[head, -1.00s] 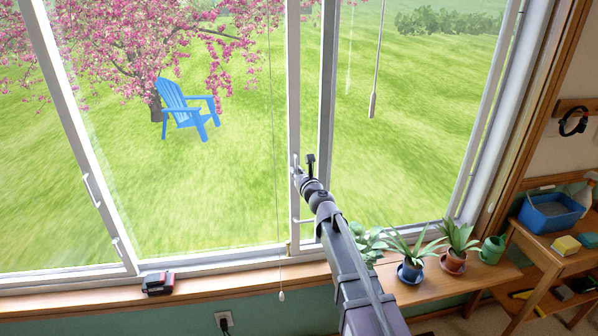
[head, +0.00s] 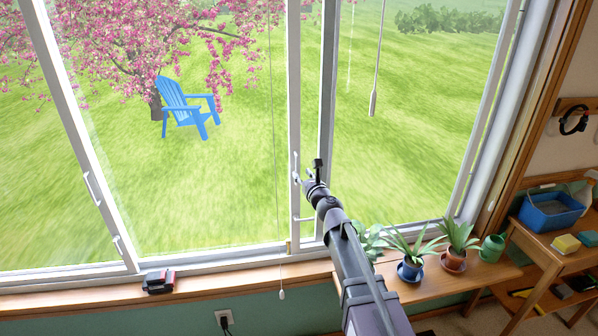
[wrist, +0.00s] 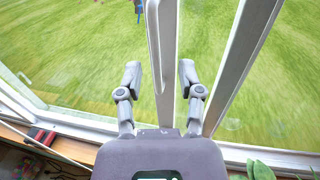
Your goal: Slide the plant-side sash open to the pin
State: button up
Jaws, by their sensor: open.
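The plant-side sash has a white upright frame (head: 296,105) near the middle of the window in the head view. A pale upright handle (head: 296,165) is on that frame, with a lower fitting (head: 303,220) below it. My gripper (head: 300,178) is at the handle, partly hidden by its own wrist. In the wrist view my gripper (wrist: 160,74) is open, with one finger on each side of the handle (wrist: 156,50) and upright; contact is unclear. A small brass-coloured piece (head: 289,247) sits at the bottom track; I cannot tell whether it is the pin.
Potted plants (head: 410,268) and a green watering can (head: 492,248) stand on the ledge below my arm at right. A dark red-and-black item (head: 159,281) lies on the left sill. Cords hang at a pull (head: 373,102) and a lower pull (head: 281,294).

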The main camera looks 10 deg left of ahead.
jog(key=v, duration=0.8)
dwell(0.4)
jog(key=s+d+f+n+g+h+p, duration=0.1)
jog(key=s+d+f+n+g, duration=0.35)
jog(key=n, duration=0.55)
jog(key=s+d+f+n+g+p, duration=0.25)
jog(key=s+f+n+g, duration=0.25)
jog(key=n, duration=0.6)
jog(key=s+d+f+n+g+h, duration=0.2)
jog(key=s+d+n+g+h, duration=0.1)
jog(key=s+d, duration=0.3)
jog(key=s+d+f+n+g+h+p, duration=0.1)
jog(key=s+d+n+h, duration=0.4)
jog(key=d, duration=0.6)
jog(key=shift+s+f+n+g, duration=0.5)
jog(key=shift+f+g, duration=0.2)
jog(key=shift+g, duration=0.35)
jog(key=shift+w, duration=0.1)
